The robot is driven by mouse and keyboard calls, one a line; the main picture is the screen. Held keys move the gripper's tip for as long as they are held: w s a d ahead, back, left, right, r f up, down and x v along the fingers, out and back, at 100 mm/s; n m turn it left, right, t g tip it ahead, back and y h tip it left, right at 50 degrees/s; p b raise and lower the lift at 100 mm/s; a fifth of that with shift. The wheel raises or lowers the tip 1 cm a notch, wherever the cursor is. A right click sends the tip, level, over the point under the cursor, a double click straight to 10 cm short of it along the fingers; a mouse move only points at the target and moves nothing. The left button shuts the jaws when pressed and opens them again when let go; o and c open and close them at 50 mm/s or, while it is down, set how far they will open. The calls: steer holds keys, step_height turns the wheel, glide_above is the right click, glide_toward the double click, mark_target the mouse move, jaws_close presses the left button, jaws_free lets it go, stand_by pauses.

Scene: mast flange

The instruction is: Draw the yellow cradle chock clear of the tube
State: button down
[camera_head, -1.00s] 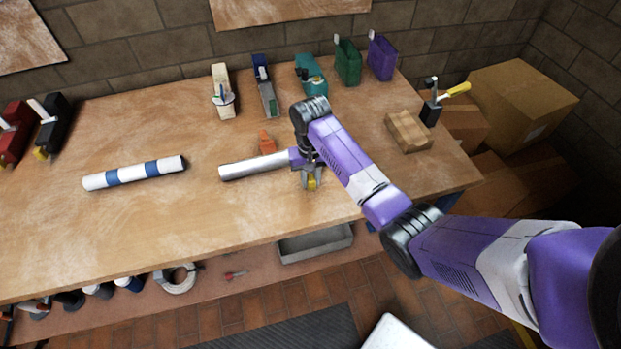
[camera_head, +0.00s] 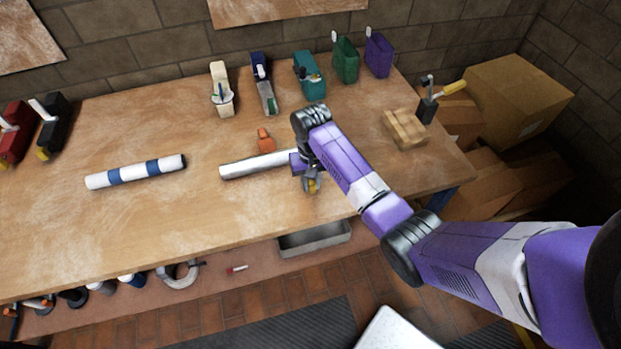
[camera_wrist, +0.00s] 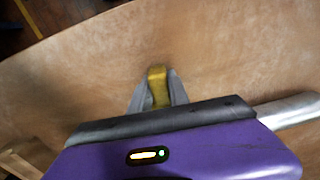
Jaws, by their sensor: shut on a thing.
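The yellow cradle chock (camera_wrist: 157,84) is between the two fingers of my gripper (camera_wrist: 157,90) in the wrist view. My gripper (camera_head: 312,186) is shut on it near the front edge of the bench in the head view, where only a bit of yellow shows. The silver tube (camera_head: 250,166) lies on the bench to the left of my gripper, its right end hidden behind my arm. In the wrist view part of the tube (camera_wrist: 290,110) shows at the right, apart from the chock. I cannot tell whether the chock touches the bench.
An orange chock-like piece (camera_head: 265,142) stands behind the tube. A white tube with blue bands (camera_head: 136,172) lies to the left. A wooden block (camera_head: 405,129) sits at the right. Several bins and tools line the back. The bench's front middle is clear.

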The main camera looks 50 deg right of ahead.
mark_target(313, 185)
steer(key=shift+s+a+p, duration=0.5)
steer(key=shift+s+p, duration=0.25)
steer(key=shift+p, duration=0.05)
steer(key=c, duration=1.2)
jaws_free()
steer(key=shift+c, duration=0.2)
steer(key=shift+r, duration=0.1)
steer(key=shift+r+p, duration=0.55)
steer(key=shift+r, duration=3.4)
